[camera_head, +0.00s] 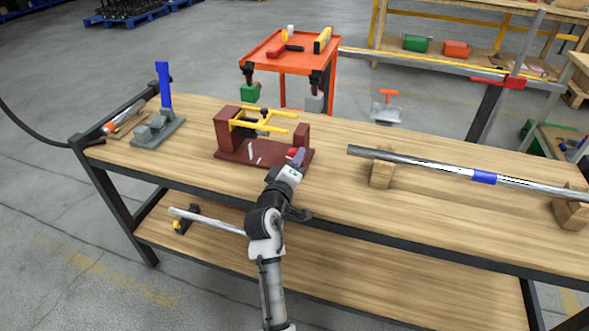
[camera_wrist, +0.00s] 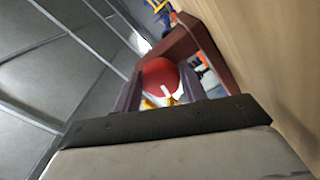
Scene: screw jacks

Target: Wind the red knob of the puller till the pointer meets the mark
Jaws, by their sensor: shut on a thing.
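The puller is a dark red frame (camera_head: 228,130) with a yellow yoke (camera_head: 265,122), standing on the wooden workbench. Its red knob (camera_head: 292,152) is at the front right end of the frame. The red knob fills the middle of the wrist view (camera_wrist: 161,78) and shows a white line on its face. My gripper (camera_head: 297,160) is shut on the red knob, with a finger on each side of it (camera_wrist: 155,92). White marks (camera_head: 252,152) show on the red base. I cannot make out the pointer against its mark.
A grey fixture with a blue upright lever (camera_head: 163,85) stands left on the workbench (camera_head: 345,125). A long metal bar (camera_head: 430,164) rests on wooden blocks (camera_head: 382,174) at the right. A red cart (camera_head: 280,60) stands behind. The bench between puller and bar is clear.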

